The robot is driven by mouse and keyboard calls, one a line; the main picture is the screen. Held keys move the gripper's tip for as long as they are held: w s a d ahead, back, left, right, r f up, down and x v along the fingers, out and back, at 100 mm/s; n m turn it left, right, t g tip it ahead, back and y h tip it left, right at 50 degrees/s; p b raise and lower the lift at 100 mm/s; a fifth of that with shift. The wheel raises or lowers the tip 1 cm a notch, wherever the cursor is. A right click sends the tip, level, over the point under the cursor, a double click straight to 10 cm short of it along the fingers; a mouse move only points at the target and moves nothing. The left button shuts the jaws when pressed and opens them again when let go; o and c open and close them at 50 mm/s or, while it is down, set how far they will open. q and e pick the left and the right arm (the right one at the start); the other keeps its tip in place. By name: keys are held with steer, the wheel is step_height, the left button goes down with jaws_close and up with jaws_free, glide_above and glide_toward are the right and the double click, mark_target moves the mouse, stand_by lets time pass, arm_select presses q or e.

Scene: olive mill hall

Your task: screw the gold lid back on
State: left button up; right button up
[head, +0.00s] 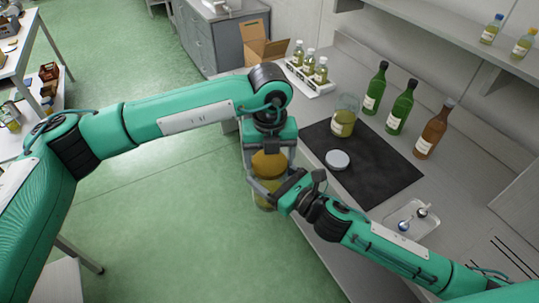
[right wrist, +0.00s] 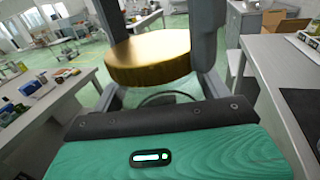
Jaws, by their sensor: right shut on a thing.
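The gold lid (head: 269,163) is a round, flat disc, level between the fingers of my left gripper (head: 268,156), which points down and is shut on it. In the right wrist view the gold lid (right wrist: 148,58) shows between two upright grey fingers. Below it is a jar (head: 264,201) with yellowish contents, partly hidden by the grippers. My right gripper (head: 273,191) comes in from the right and is shut on the jar. A gap shows under the lid in the right wrist view, so the lid looks apart from the jar.
On the bench at right, a black mat (head: 385,178) carries a glass vessel of yellow liquid (head: 343,123) and a white disc (head: 337,160). Green bottles (head: 399,108) and a brown bottle (head: 432,133) stand behind. A small tray (head: 427,229) lies near my right forearm. Open floor lies left.

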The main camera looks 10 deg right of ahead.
arm_select(q)
steer(key=c, duration=0.6)
steer(key=shift+o, duration=0.2)
steer(key=m, duration=1.1)
steer(key=shift+m, duration=0.3)
steer(key=m, duration=1.3)
steer(key=shift+m, duration=0.3)
steer(key=o, duration=1.1)
